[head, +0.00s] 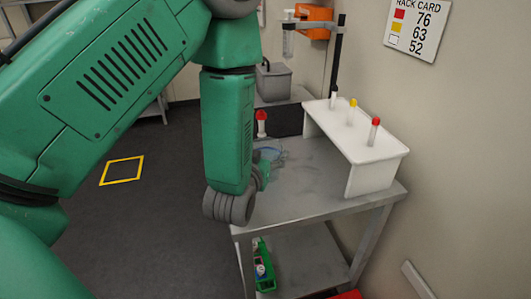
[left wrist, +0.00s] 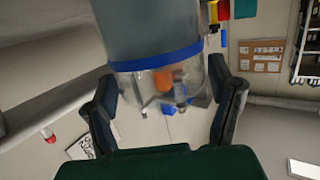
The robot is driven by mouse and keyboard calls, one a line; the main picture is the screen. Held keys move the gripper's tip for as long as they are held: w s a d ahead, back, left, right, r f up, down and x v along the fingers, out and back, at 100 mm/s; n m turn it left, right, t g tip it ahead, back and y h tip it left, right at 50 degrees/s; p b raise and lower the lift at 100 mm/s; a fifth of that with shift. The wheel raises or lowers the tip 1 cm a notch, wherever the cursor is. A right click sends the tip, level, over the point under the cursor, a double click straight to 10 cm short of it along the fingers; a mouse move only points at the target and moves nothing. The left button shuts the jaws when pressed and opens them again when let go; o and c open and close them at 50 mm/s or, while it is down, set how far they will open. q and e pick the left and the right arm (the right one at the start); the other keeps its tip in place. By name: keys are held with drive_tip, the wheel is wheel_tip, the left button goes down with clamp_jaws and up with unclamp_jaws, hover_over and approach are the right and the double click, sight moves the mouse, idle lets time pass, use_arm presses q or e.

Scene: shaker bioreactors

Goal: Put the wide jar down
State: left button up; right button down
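The wide jar (left wrist: 155,60) is clear with a blue band and fills the upper middle of the left wrist view. My left gripper (left wrist: 162,75) has one dark finger on each side of it, with the fingertips against its sides. In the head view, a bluish clear part of the jar (head: 269,154) shows just behind my left gripper (head: 264,172), over the metal table (head: 300,195). My forearm hides much of the jar and fingers. I cannot tell whether its base touches the table. My right gripper is in neither view.
A white rack (head: 370,145) with several capped tubes stands at the table's right. A red-capped tube (head: 261,125) stands behind the jar. A grey box (head: 273,82) and a stand with an orange device (head: 314,20) are farther back. The table's front is clear.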

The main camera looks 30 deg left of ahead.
use_arm(q)
drive_tip(key=shift+o, duration=0.4)
drive_tip(key=shift+a, duration=0.5)
drive_tip(key=shift+s+r, duration=0.1)
drive_tip(key=shift+s, duration=0.1)
drive_tip(key=v, duration=0.7)
drive_tip(key=shift+s+d, duration=0.1)
drive_tip(key=shift+d, duration=0.25)
drive_tip(key=shift+a+p+v, duration=0.1)
drive_tip(key=shift+p+v, duration=1)
drive_tip(key=shift+p, duration=0.4)
drive_tip(key=shift+a+p+v, duration=0.15)
drive_tip(key=shift+p+v, duration=0.9)
drive_tip(key=shift+p, duration=0.4)
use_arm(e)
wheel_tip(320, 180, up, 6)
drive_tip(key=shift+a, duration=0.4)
use_arm(q)
drive_tip(key=shift+d+r, duration=0.15)
drive_tip(key=shift+d, duration=0.15)
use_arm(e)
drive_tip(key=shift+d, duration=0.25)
use_arm(q)
drive_tip(key=shift+a, duration=0.1)
